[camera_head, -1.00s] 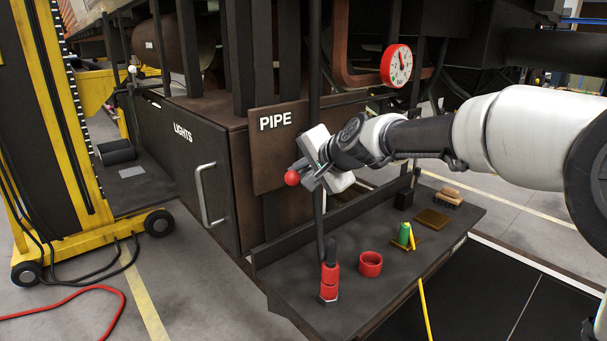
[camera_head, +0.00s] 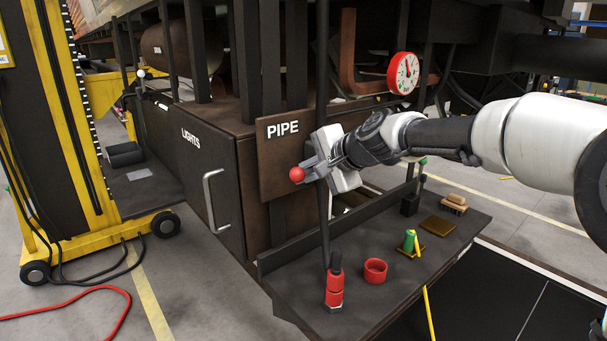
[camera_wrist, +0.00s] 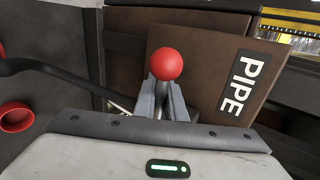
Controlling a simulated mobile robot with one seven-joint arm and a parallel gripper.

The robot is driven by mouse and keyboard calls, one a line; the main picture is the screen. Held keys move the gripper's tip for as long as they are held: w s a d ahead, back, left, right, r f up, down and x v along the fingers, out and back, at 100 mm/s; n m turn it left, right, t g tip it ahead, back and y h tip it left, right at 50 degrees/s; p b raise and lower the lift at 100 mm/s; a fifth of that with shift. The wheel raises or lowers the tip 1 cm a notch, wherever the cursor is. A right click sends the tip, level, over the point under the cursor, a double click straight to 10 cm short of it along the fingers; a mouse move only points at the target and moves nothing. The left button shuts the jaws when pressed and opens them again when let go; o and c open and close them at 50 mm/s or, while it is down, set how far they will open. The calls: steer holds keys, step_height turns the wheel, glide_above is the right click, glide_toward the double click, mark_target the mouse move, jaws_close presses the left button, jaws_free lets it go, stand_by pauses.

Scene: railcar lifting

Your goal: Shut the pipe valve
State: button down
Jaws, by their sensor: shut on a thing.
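The pipe valve's handle ends in a red ball knob (camera_head: 297,174), in front of the brown plate marked PIPE (camera_head: 281,185). My gripper (camera_head: 312,170) is shut on the handle, just behind the knob. In the wrist view the red knob (camera_wrist: 166,64) stands out past the fingertips, and the two fingers (camera_wrist: 162,100) close on the metal lever below it. The dark vertical pipe (camera_head: 323,225) runs down beside my gripper. The valve body is hidden behind my gripper.
A dark shelf (camera_head: 345,285) below holds a red bottle-like item (camera_head: 334,290), a red ring (camera_head: 375,271), a green item (camera_head: 410,241) and a brush (camera_head: 454,202). A red-rimmed gauge (camera_head: 403,72) hangs above right. The LIGHTS cabinet (camera_head: 190,165) stands left.

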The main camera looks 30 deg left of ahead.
steer(key=c, duration=1.8)
jaws_free()
steer(key=shift+w+r, duration=0.1)
steer(key=shift+r, duration=0.1)
steer(key=shift+f, duration=0.1)
steer(key=b+v, duration=0.3)
steer(key=v, duration=1.4)
steer(key=shift+d, duration=0.2)
